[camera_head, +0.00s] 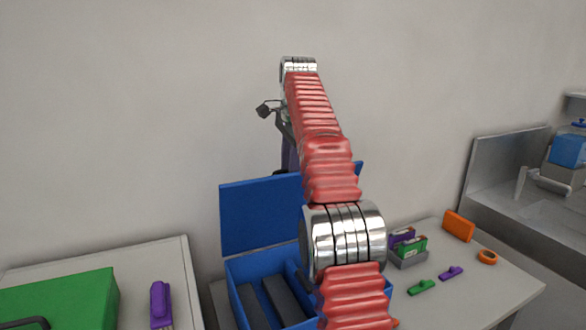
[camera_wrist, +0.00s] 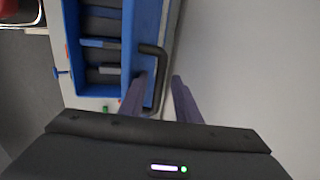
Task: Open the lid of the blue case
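The blue case (camera_head: 240,277) stands on the table with its lid (camera_head: 258,213) raised roughly upright against the wall side. Dark grey compartments show inside it. In the wrist view the open case (camera_wrist: 72,45) lies at upper left, and a black bent handle (camera_wrist: 162,70) shows by the lid (camera_wrist: 148,35). My gripper (camera_wrist: 160,88) is open, its two purple fingers apart on either side of the lid and handle area. I cannot tell whether they touch. In the head view my arm hides part of the case and lid, and my gripper (camera_head: 289,155) is partly hidden above the lid.
A green case (camera_head: 60,300) and a purple-handled tool (camera_head: 160,300) are on the left table. Right of the blue case are a grey holder (camera_head: 408,260), an orange block (camera_head: 458,225), an orange ring (camera_head: 487,257) and small green (camera_head: 421,287) and purple (camera_head: 451,272) pieces. The wall is close behind.

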